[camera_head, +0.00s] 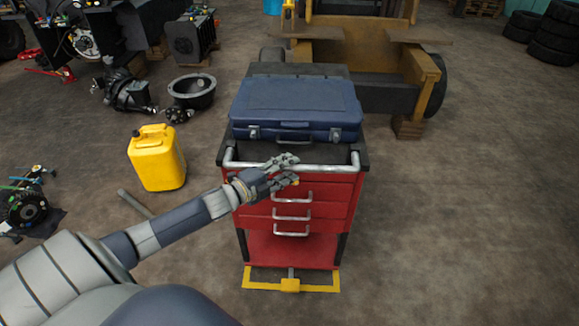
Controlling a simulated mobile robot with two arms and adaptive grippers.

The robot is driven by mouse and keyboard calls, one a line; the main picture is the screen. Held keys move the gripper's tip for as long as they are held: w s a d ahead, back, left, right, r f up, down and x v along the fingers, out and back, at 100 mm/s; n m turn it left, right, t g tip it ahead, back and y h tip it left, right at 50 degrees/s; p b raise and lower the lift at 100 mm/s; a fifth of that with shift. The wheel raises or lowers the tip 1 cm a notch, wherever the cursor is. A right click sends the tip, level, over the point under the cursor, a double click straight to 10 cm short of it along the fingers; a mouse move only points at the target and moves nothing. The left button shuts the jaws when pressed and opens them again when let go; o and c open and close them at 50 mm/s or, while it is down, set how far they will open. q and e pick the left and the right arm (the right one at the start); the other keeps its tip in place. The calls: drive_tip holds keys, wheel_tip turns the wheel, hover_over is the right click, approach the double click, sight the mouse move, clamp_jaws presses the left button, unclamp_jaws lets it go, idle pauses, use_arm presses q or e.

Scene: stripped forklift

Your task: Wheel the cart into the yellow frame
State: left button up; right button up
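The red cart (262,222) stands upright in the middle, with several drawers, silver drawer pulls and a black top edge. Its silver push handle (335,168) runs across the near side. The near part of the yellow frame (318,288) shows on the floor at the foot of the cart; the cart hides any farther part. My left gripper (297,170) is at the handle, left of its middle. Its fingers are apart, one above and one below the bar's level; I cannot tell whether they touch it. My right gripper is out of view.
A blue case (295,105) lies on the cart. A yellow jerrycan (157,158) stands to the left, near machine parts. A rusty yellow forklift body (423,85) is behind the cart. Black tires (555,35) are at the far right. The floor on the right is clear.

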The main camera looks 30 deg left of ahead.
use_arm(q)
drive_tip(key=shift+w+d+f, duration=0.1)
drive_tip(key=shift+w+d, duration=0.05)
drive_tip(key=shift+w, duration=0.4)
drive_tip(key=shift+c, duration=0.6)
clamp_jaws()
